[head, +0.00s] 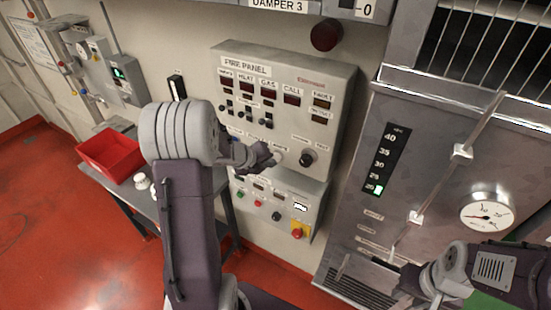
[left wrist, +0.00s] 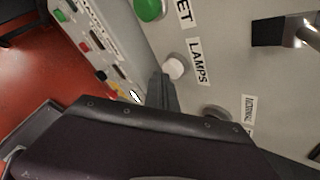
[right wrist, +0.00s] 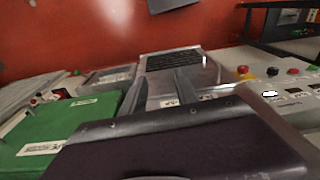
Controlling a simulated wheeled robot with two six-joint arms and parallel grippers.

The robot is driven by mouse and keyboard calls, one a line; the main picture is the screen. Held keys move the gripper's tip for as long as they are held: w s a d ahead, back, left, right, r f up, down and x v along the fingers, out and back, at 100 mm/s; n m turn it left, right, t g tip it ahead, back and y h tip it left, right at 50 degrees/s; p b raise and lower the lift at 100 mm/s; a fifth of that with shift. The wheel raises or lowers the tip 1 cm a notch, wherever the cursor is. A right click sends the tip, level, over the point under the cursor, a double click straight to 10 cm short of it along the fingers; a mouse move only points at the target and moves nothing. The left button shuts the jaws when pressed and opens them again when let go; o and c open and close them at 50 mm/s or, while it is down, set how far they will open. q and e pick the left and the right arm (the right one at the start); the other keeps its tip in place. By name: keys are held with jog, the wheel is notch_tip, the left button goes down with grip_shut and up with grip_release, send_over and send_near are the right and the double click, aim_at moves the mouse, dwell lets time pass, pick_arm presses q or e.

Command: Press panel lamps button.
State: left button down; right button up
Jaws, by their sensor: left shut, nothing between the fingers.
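The fire panel (head: 290,78) is a grey wall box with small displays, switches and a lower row of buttons. The lamps button is a round white button (left wrist: 174,68) beside the label "LAMPS" in the left wrist view. My left gripper (head: 268,157) is at the panel's lower row and hides part of it in the head view. In the left wrist view its fingers (left wrist: 160,82) are shut and empty, with the tips right beside the white button; I cannot tell whether they touch it. My right gripper (right wrist: 160,92) is open and empty, away from the panel.
A green button (left wrist: 149,9) sits beside the white one. A dark knob (head: 307,158) is to the right. A lower box (head: 262,212) carries coloured buttons. A red bin (head: 110,153) stands on a table at left. A metal cabinet with a gauge (head: 487,212) is at right.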

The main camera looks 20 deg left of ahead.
pick_arm(q)
jog(key=shift+w+r+p, duration=0.1)
jog(key=shift+w+p, duration=0.2)
jog(key=shift+w, duration=0.35)
dwell(0.8)
dwell(0.4)
jog(key=shift+s+b, duration=0.4)
jog(key=shift+s, duration=0.7)
jog(key=shift+s+a+b, duration=0.15)
jog(key=shift+s+b, duration=0.15)
jog(key=shift+s, duration=0.95)
jog(key=shift+s+a+b, duration=0.1)
jog(key=shift+s+b, duration=0.15)
jog(key=shift+s, duration=1)
